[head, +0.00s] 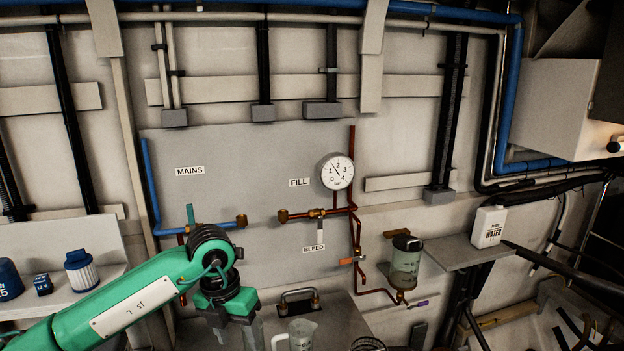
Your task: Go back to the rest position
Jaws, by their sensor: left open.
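My left arm comes in green from the lower left. Its gripper (239,334) hangs downward at the bottom edge, left of the clear jug (301,334). The gripper is open, and I see nothing held in it. Its lower end is close to the picture's edge. My right gripper does not show.
The grey panel (250,150) carries the gauge (337,171), the MAINS, FILL and BLEED labels, valves and copper pipes. A clear canister (405,262) stands right of them. A white water bottle (489,227) stands on a shelf (455,252). A filter (81,271) stands on the left ledge.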

